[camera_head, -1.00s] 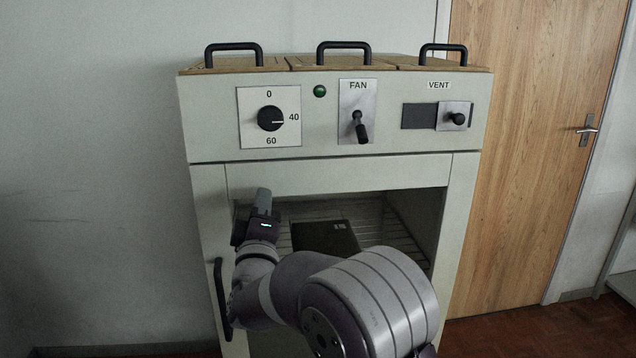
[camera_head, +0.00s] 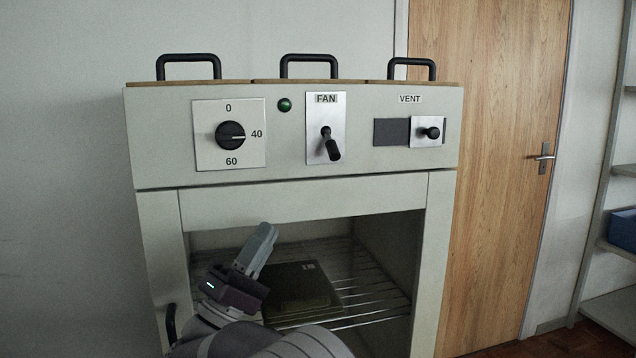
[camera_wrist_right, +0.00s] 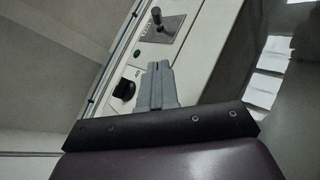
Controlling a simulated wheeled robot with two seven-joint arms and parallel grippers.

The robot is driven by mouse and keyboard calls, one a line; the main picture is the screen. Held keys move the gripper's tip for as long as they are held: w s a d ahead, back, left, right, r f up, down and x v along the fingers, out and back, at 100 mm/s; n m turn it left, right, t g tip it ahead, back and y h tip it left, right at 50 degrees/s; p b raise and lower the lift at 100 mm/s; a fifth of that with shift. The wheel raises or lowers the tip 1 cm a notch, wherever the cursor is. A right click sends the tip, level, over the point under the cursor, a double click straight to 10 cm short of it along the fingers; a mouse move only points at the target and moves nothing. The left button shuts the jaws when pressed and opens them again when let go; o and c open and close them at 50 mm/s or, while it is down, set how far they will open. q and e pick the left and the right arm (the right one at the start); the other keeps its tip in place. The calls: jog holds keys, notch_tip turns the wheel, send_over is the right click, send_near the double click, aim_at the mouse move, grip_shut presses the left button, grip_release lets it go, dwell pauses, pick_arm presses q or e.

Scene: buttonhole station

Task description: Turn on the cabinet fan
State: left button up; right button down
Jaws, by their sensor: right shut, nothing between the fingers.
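The cabinet (camera_head: 300,205) has a front panel with a FAN toggle switch (camera_head: 330,144) on a silver plate. The black lever tilts down and outward. In the right wrist view the lever (camera_wrist_right: 157,18) is at the top, beyond my fingertips. My right gripper (camera_head: 264,236) is shut and empty, in front of the cabinet's window opening, below and left of the switch. It also shows in the wrist view (camera_wrist_right: 159,66), fingers together and pointing toward the panel. It is apart from the switch. My left gripper is not in view.
A dial (camera_head: 230,135) marked 0, 40, 60 is left of the switch, with a green lamp (camera_head: 285,105) between. The VENT slider knob (camera_head: 431,133) is right. A dark box (camera_head: 300,288) lies on the wire rack inside. Black handles (camera_head: 309,62) stand on top.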

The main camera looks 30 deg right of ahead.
jog(key=p, duration=1.1)
send_near(332, 148)
jog(key=w, duration=0.1)
jog(key=w+r, duration=0.1)
jog(key=w, duration=0.1)
jog(key=shift+w+a, duration=0.25)
jog(key=shift+w, duration=0.1)
jog(key=shift+x, duration=0.85)
jog(key=s+d, duration=0.2)
jog(key=d, duration=0.1)
jog(key=shift+r+b, duration=0.35)
jog(key=shift+r, duration=0.05)
jog(key=shift+r, duration=0.1)
